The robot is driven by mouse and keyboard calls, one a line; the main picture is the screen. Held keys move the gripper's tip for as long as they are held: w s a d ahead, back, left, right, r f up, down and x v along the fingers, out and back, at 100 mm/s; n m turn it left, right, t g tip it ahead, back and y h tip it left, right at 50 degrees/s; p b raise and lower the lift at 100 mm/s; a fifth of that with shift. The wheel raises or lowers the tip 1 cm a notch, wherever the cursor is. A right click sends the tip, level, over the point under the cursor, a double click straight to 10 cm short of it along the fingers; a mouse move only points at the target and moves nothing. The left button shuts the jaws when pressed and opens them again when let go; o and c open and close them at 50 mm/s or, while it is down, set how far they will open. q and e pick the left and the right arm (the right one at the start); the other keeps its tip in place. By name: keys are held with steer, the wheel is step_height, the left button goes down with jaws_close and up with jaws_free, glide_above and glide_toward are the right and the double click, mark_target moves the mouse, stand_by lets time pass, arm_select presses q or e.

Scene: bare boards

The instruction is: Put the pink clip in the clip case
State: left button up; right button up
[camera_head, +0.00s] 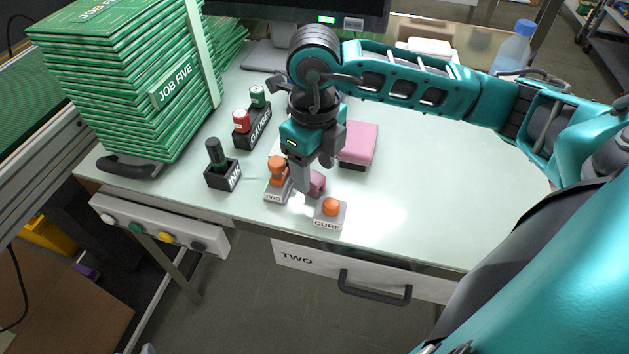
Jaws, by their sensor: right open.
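My right gripper (311,178) points down over the front middle of the table, and its jaws are open. A small dark pink piece (318,184), which looks like the pink clip, is right beside its fingers, partly hidden by them. I cannot tell if they touch. A larger pink block (359,142) with a dark lower part sits just behind and right of the gripper; I cannot tell whether it is the clip case. My left gripper is not in view.
An orange-topped block marked TWO (277,180) and an orange-button block marked CURE (330,212) flank the fingers. An INK holder (222,172) and GAUGES holder (253,122) stand left. A green board stack (120,90) fills the back left. The table's right side is clear.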

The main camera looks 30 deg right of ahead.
mark_target(315, 177)
steer(key=shift+f, duration=0.7)
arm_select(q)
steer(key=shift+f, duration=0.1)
arm_select(e)
steer(key=shift+c, duration=0.4)
jaws_close()
steer(key=shift+r, duration=0.1)
arm_select(q)
steer(key=p, duration=0.1)
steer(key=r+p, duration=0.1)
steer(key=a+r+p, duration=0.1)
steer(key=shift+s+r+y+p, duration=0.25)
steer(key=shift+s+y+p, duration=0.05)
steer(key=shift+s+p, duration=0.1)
arm_select(e)
step_height(315, 177, up, 20)
